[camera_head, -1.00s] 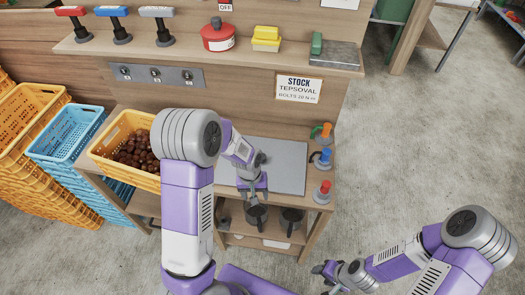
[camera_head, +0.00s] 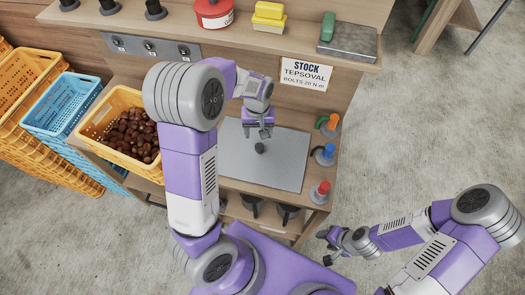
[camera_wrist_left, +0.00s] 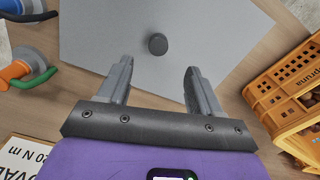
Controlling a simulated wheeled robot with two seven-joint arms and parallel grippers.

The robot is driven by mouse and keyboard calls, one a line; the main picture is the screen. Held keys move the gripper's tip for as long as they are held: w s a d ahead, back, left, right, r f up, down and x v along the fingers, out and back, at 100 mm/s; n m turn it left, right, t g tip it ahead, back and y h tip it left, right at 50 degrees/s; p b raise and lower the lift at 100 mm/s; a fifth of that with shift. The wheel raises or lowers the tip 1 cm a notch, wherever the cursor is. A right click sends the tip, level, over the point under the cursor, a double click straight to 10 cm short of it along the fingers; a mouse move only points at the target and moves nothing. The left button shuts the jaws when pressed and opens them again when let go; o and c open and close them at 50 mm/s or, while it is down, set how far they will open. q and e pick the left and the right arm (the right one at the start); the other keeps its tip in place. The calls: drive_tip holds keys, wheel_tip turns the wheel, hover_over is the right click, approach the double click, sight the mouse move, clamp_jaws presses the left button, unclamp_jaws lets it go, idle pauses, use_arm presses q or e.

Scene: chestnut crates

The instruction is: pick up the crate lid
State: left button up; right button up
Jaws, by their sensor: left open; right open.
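The crate lid (camera_head: 285,170) is a flat grey plate with a dark round knob (camera_head: 260,148), lying on the wooden bench. My left gripper (camera_head: 259,131) is over the lid, apart from the knob, open and empty. In the left wrist view the lid (camera_wrist_left: 100,35) fills the top middle. Its knob (camera_wrist_left: 158,44) shows just beyond the gap between the two open fingers (camera_wrist_left: 157,70). My right gripper (camera_head: 328,243) is open and empty, low at the right of the bench and far from the lid.
A yellow crate (camera_head: 93,128) of chestnuts stands left of the lid, with a blue crate (camera_head: 45,125) farther left. Orange, blue and red-topped tools (camera_head: 325,155) line the lid's right side. Two dark cups (camera_head: 287,213) sit below.

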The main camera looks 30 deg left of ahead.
sight(259, 146)
use_arm(q)
drive_tip(key=f+b, duration=0.1)
drive_tip(key=w+f+b, duration=0.1)
drive_tip(key=f, duration=0.1)
drive_tip(key=shift+f, duration=0.25)
drive_tip(key=shift+s+f, duration=0.2)
drive_tip(key=shift+f, duration=0.45)
wheel_tip(259, 146, down, 6)
drive_tip(key=shift+r+b, duration=0.1)
drive_tip(key=shift+b, duration=0.55)
use_arm(e)
drive_tip(key=f, duration=0.4)
drive_tip(key=shift+w+f, duration=0.2)
drive_tip(key=shift+w, duration=0.15)
use_arm(q)
drive_tip(key=shift+c, duration=0.5)
clamp_jaws()
